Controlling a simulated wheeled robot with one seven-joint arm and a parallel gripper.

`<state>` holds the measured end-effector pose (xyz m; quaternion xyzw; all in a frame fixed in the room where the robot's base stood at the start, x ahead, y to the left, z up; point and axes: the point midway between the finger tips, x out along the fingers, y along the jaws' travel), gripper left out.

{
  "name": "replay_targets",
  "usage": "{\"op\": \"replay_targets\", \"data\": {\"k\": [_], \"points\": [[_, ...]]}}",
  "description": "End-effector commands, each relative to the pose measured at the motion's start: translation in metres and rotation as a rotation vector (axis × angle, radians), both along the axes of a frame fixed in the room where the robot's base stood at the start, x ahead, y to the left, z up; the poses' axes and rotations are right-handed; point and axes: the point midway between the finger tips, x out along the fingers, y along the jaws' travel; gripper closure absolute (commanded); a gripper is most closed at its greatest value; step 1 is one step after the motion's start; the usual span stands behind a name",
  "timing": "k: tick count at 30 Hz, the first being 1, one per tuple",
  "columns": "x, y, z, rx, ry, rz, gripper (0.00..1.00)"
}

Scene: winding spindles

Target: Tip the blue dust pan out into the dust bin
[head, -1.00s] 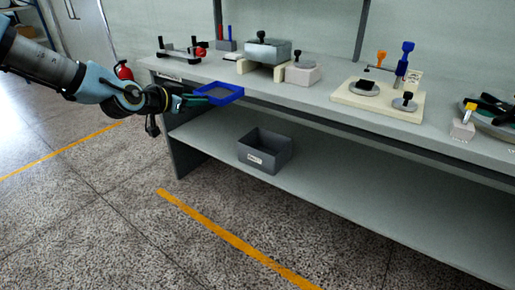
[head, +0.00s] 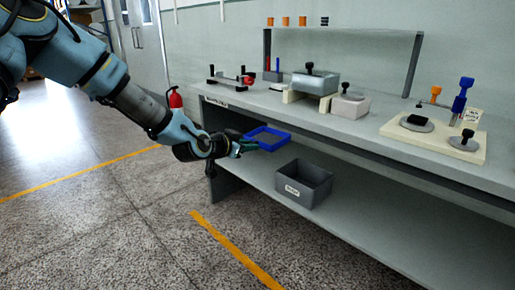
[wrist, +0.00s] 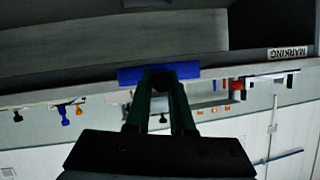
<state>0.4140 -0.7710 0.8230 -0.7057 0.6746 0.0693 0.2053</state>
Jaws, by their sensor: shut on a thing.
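The blue dust pan (head: 277,145) is a shallow tray with a raised blue rim, held in the air by the front edge of the bench in the head view. My gripper (head: 243,148) is shut on its left side. The pan looks roughly level; its contents cannot be made out. In the wrist view the pan shows as a blue strip (wrist: 130,76) across the tips of my gripper (wrist: 161,82). The dust bin (head: 318,187) is a grey open box with a white label on the lower shelf, below and right of the pan, apart from it.
The bench top (head: 250,98) carries a grey block on supports (head: 315,83) and a cream fixture board (head: 440,140) with knobs and a blue post. The lower shelf (head: 375,235) is clear right of the bin. A red extinguisher (head: 175,98) stands behind my arm.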

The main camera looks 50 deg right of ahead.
Motion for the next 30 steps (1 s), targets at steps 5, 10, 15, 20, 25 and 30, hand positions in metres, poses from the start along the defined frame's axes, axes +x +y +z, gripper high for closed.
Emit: {"op": "replay_targets", "data": {"k": [5,10,15,20,25,30], "points": [[-0.008,-0.021,-0.089,0.000,-0.004,0.085,1.00],[-0.009,-0.039,-0.141,-0.003,-0.006,0.170,1.00],[-0.008,-0.052,-0.165,-0.004,-0.004,0.231,1.00],[-0.007,-0.059,-0.171,-0.004,-0.001,0.261,1.00],[-0.008,-0.065,-0.171,-0.004,0.000,0.268,1.00],[-0.009,-0.081,-0.171,-0.002,0.000,0.266,1.00]]}}
